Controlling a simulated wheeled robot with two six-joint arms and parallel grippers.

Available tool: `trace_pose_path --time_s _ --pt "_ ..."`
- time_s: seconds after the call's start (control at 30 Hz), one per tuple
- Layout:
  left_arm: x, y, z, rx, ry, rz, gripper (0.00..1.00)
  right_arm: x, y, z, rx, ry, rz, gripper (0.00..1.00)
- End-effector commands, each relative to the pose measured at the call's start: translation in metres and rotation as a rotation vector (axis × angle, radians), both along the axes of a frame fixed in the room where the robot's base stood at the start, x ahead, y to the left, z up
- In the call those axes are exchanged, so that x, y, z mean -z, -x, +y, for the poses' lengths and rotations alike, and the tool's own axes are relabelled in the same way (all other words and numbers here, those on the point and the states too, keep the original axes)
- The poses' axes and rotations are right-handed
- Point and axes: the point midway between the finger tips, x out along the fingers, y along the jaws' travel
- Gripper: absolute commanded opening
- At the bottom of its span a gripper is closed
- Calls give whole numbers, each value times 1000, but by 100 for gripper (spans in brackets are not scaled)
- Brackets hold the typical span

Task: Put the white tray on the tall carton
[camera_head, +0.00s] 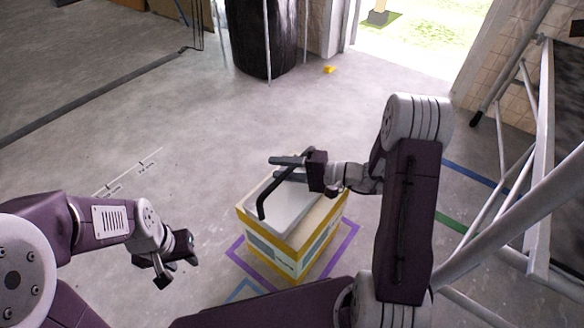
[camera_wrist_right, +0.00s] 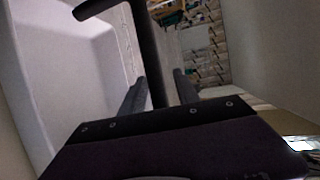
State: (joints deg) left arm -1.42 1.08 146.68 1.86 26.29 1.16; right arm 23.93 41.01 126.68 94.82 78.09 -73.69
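The white tray (camera_head: 292,205) is over the top of a cream carton with yellow edges (camera_head: 290,252). It appears to lie on the carton's top, within its edges. A black bar handle rises over the tray; it also shows in the right wrist view (camera_wrist_right: 148,45). My right gripper (camera_head: 288,169) is above the tray's far side, with its fingers apart on either side of the handle. In the right wrist view a small gap shows beside the bar. The white tray (camera_wrist_right: 70,75) fills the left there. My left gripper (camera_head: 174,272) is open and empty, left of the carton.
Purple tape (camera_head: 340,250) marks the floor around the carton. A metal frame (camera_head: 540,160) stands at the right. A black drum (camera_head: 262,40) and a small yellow object (camera_head: 329,70) are at the back. The floor left of the carton is clear.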

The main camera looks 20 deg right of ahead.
Motion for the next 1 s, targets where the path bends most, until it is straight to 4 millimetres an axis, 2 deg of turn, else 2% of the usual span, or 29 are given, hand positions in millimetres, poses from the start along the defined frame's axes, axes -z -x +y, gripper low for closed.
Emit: trace_pose_path --time_s 0.4,0.63,0.77,0.87,0.93,0.97,1.0 --pt "-40 0 0 0 0 0 36 -21 43 -74 7 0 2 38" --pt "-49 0 0 0 0 0 36 -23 59 -98 3 -1 1 38" --pt "-49 0 0 0 0 0 36 -22 61 -100 0 -1 1 38" --pt "-49 0 0 0 0 0 36 -20 71 -85 -65 27 52 38" --pt "-49 0 0 0 0 0 36 -12 97 -56 -209 111 177 38" --pt "-49 0 0 0 0 0 36 -6 116 -42 -291 180 254 38" --pt "-49 0 0 0 0 0 36 4 145 -30 -398 312 359 38"
